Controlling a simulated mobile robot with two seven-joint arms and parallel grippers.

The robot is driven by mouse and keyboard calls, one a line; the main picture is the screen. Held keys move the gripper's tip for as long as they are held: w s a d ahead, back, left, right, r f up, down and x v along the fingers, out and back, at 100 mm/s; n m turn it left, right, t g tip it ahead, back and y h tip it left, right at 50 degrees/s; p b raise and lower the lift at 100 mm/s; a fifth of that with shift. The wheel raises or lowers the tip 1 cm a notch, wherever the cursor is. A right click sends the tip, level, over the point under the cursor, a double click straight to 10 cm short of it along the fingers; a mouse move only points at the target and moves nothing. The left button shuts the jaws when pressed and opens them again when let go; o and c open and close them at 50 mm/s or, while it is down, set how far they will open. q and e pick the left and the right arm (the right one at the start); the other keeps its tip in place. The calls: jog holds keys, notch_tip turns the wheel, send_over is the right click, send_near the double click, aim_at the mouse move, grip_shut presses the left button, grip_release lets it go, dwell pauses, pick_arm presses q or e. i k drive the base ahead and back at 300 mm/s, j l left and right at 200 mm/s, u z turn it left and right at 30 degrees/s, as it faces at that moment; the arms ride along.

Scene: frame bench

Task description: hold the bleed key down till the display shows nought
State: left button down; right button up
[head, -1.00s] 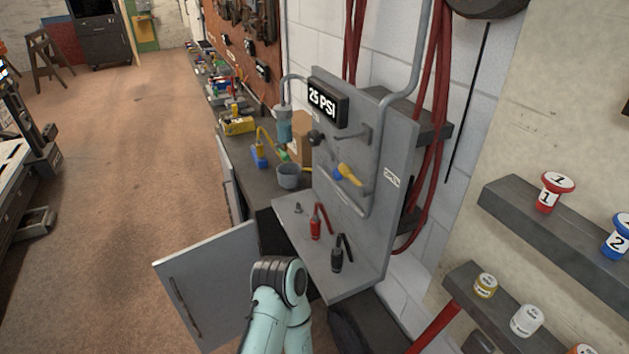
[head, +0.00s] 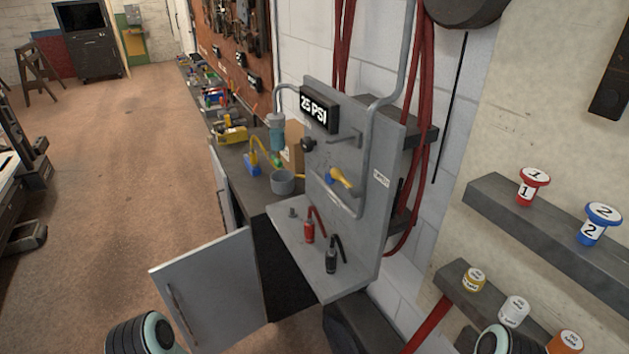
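The display (head: 319,109) is a black box at the top of a grey upright panel (head: 388,150), and it reads 25 PSI. Below it are a black knob (head: 308,145), a grey lever (head: 346,138) and a yellow lever with a blue part (head: 341,177). I cannot tell which of these, if any, is the bleed key. A small white label on the panel's right is too small to read. Only rounded parts of my arms show at the bottom left and bottom right edges. Neither gripper is in view, and nothing of mine touches the panel.
A red-handled tool (head: 308,232) and a black-handled tool (head: 331,260) stand on the panel's shelf (head: 297,245). A cabinet door (head: 212,283) hangs open in front. A grey cup (head: 283,183) stands on the bench. Red hoses hang behind. Shelves with spools and jars are at right.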

aim_at(329, 180)
jog(key=i+j, duration=0.15)
jog(key=j, duration=0.2)
jog(key=i+j+z, duration=0.1)
jog(key=j, duration=0.25)
jog(key=i+j, duration=0.2)
jog(key=j, duration=0.15)
jog(key=i+j+z, duration=0.1)
jog(key=j, duration=0.3)
jog(key=i+j, duration=0.2)
jog(key=j, duration=0.15)
jog(key=i+j+z, duration=0.1)
jog(key=j, duration=0.25)
jog(key=i+j, duration=0.15)
jog(key=j, duration=0.25)
jog(key=z, duration=0.05)
